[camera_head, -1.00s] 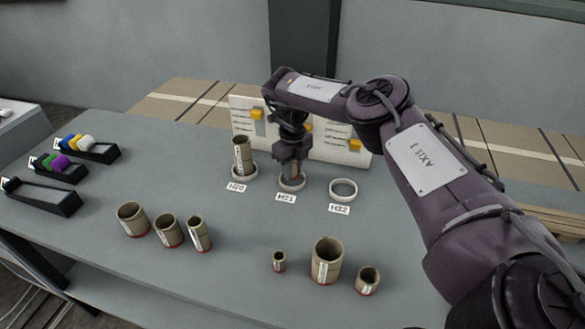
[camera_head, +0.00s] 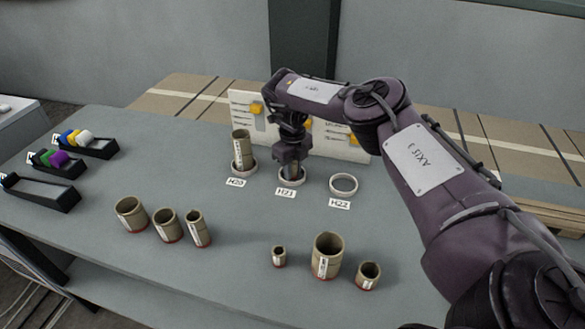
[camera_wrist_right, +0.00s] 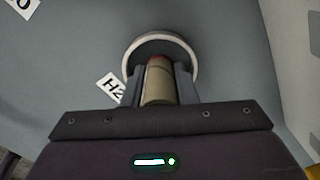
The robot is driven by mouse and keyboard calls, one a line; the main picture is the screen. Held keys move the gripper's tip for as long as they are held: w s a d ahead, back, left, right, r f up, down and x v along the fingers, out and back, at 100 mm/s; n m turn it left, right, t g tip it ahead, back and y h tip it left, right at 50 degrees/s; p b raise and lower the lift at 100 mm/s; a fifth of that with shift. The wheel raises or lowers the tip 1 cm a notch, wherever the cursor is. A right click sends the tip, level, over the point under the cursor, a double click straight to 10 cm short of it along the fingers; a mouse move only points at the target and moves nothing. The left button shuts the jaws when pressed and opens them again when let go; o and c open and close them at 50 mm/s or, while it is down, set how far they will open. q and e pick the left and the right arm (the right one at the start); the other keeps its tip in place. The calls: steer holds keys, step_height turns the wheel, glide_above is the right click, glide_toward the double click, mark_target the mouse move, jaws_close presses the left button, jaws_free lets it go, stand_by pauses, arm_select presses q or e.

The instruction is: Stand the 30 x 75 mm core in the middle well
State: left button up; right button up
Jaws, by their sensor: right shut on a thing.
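My right gripper (camera_head: 291,165) is at the middle well (camera_head: 291,181), labelled H21, pointing down into its white ring. In the right wrist view its fingers (camera_wrist_right: 160,88) are shut on a tan cardboard core (camera_wrist_right: 158,86). The core's far end lies inside the outline of the well's ring (camera_wrist_right: 186,54). In the head view the gripper hides the core, and I cannot tell whether the core touches the well's floor. The left well (camera_head: 245,169), H20, holds a standing core (camera_head: 243,146). The right well (camera_head: 343,184), H22, is empty. My left gripper is not in view.
Several tan cores stand on the table in front: a group at left (camera_head: 168,225) and another at right (camera_head: 327,257). Black trays (camera_head: 42,193), two with coloured pieces, lie at far left. A white board (camera_head: 343,143) with yellow pieces stands behind the wells.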

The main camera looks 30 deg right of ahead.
steer(key=shift+f, duration=0.15)
steer(key=o, duration=1)
steer(key=shift+o, duration=0.2)
steer(key=shift+r+b, duration=0.55)
steer(key=shift+r, duration=3.35)
